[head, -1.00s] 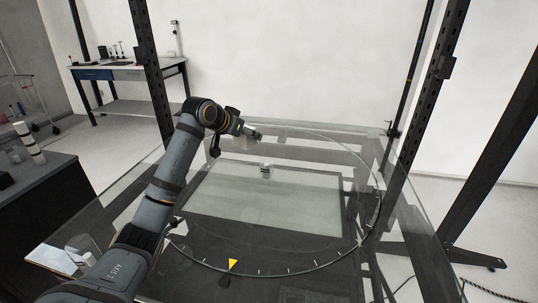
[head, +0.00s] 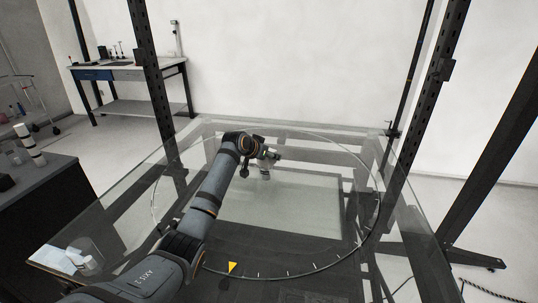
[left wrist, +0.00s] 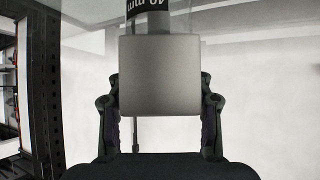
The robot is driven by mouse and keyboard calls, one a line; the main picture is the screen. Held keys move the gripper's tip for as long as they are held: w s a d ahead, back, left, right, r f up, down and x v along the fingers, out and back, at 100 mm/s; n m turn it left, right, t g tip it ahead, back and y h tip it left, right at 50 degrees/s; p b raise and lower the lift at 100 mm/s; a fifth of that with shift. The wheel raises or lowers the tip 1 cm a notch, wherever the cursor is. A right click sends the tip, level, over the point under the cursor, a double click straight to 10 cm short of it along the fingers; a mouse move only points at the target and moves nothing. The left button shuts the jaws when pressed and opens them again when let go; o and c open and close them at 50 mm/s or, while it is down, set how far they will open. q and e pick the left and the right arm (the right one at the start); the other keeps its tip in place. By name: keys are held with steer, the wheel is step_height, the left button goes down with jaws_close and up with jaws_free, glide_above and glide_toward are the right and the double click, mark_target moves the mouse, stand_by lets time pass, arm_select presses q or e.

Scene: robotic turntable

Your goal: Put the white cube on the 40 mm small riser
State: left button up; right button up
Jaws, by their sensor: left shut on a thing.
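The white cube (left wrist: 160,75) looks light grey in the left wrist view, filling the middle between the two fingers. My left gripper (head: 272,155) is shut on it, over the glass turntable. The small riser (head: 265,175) stands on the turntable just below the gripper in the head view. In the left wrist view the riser (left wrist: 146,9) shows its black band with upside-down "40 mm" lettering, right against the cube's upper edge in the picture. The cube hides part of the riser, and I cannot tell whether they touch. My right gripper is not in view.
The round glass turntable (head: 318,268) has tick marks and a yellow triangle (head: 232,267) at its front edge. Its right half is clear. Dark frame posts (head: 417,110) stand around it. A workbench (head: 125,72) stands at the back left.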

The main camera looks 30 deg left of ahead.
arm_select(q)
steer(key=o, duration=1.4)
steer(key=shift+f, duration=0.1)
steer(key=shift+c, duration=0.2)
steer(key=shift+s+a+r, duration=0.1)
steer(key=shift+s+r, duration=0.1)
steer(key=shift+r, duration=0.15)
steer(key=d+v, duration=0.1)
steer(key=v, duration=1)
steer(key=shift+s+a+r, duration=0.15)
steer(key=shift+s+a, duration=0.05)
steer(key=shift+a, duration=0.25)
